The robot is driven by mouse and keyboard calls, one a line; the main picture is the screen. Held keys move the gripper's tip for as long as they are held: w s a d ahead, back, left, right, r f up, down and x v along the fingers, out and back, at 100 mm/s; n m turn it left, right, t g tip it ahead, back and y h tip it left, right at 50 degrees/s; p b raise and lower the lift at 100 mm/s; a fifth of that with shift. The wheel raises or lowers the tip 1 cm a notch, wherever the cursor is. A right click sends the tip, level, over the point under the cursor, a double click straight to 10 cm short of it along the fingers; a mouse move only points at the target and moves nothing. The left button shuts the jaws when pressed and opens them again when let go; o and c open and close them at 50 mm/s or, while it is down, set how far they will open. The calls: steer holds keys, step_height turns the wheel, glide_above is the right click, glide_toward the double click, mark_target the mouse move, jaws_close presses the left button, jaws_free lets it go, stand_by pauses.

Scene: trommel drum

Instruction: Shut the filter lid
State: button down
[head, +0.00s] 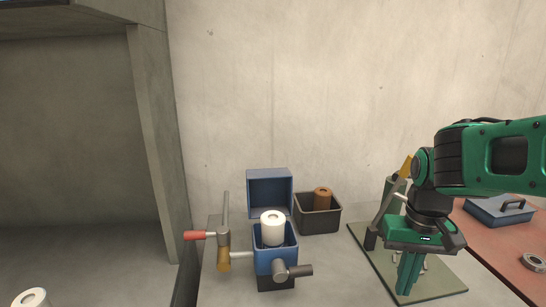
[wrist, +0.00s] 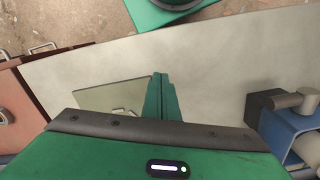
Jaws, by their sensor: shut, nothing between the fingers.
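The blue filter housing (head: 270,262) stands on the bench in the middle of the head view. Its lid (head: 269,190) is open, standing upright at the back. A white filter cartridge (head: 272,228) sits in the housing and rises above its rim. Part of the housing (wrist: 285,130) and of the cartridge (wrist: 308,150) show at the right edge of the wrist view; the lid is not clearly visible there. My gripper (head: 408,280) is shut and empty, pointing down well to the right of the housing. Its closed fingers show in the wrist view (wrist: 160,97).
A pipe with a red-handled valve (head: 195,235) joins the housing's left side; a grey handle (head: 298,270) sticks out in front. A dark bin (head: 318,219) with a brown cartridge (head: 323,198) stands behind right. Bare bench separates mat and housing.

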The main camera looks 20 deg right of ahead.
steer(key=shift+d, duration=0.3)
steer(key=w+r+n+t+h, duration=0.1)
steer(key=w+r+n, duration=0.1)
steer(key=w+r, duration=1.25)
steer(key=w+a+r+n+t, duration=0.1)
steer(key=w+a+r, duration=0.4)
steer(key=w+a, duration=0.4)
steer(key=w+a+r+n+t, duration=0.1)
steer(key=w+a+r, duration=0.5)
steer(key=w, duration=0.6)
step_height(320, 180, down, 9)
steer(key=s, duration=0.2)
steer(key=shift+a, duration=0.3)
steer(key=shift+a, duration=0.1)
